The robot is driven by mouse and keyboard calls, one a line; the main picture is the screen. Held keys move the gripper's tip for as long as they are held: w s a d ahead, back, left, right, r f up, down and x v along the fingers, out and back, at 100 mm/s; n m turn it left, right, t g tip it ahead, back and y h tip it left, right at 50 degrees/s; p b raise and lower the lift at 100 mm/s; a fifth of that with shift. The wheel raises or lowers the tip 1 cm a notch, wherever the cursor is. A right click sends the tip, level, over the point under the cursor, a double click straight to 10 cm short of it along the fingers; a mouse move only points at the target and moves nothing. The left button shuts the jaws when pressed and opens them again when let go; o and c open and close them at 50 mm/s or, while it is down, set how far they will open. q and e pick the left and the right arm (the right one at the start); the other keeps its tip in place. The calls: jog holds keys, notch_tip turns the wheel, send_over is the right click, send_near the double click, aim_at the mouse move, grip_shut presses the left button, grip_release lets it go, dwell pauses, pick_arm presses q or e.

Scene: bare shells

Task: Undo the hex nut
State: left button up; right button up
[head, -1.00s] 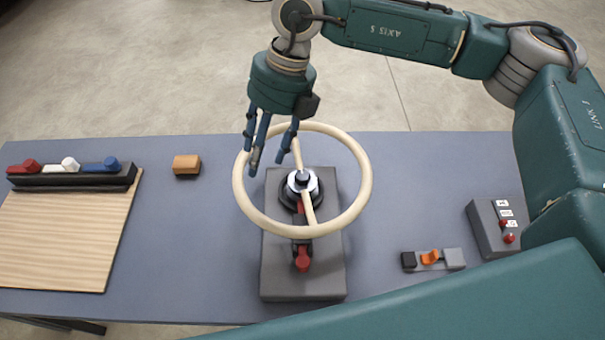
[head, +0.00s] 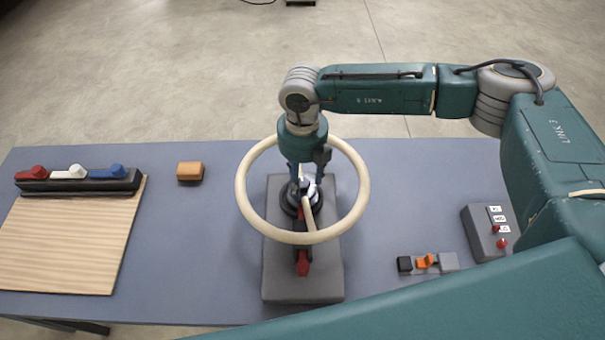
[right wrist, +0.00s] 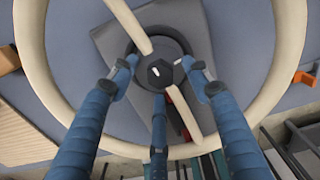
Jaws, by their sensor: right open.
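The hex nut (right wrist: 159,73) is dark with a pale mark on top and sits at the hub of a cream handwheel (head: 242,190) on a grey block (head: 303,285). In the head view my right gripper largely hides the nut. My right gripper (head: 303,180) points down over the hub, inside the wheel's rim. In the right wrist view the right gripper (right wrist: 162,90) is open, its blue fingers spread around the nut with gaps visible between them and it. My left gripper is not in view.
A red-tipped lever (head: 303,266) lies on the block below the hub. An orange block (head: 189,171), a rack of coloured switches (head: 78,182) and a wooden board (head: 70,250) are at left. A small orange switch (head: 426,261) and a control box (head: 490,235) are at right.

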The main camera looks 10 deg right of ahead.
jog(key=shift+f, duration=0.25)
jog(key=c, duration=1.1)
jog(key=shift+f+n+b, duration=0.25)
jog(key=shift+n+b, duration=0.15)
jog(key=shift+b, duration=0.5)
jog(key=shift+c, duration=0.2)
jog(key=shift+r+n+b, duration=0.2)
jog(key=shift+n+b, duration=0.1)
jog(key=shift+n, duration=0.1)
jog(key=shift+r, duration=0.1)
jog(key=o, duration=1.1)
jog(key=shift+o, duration=0.2)
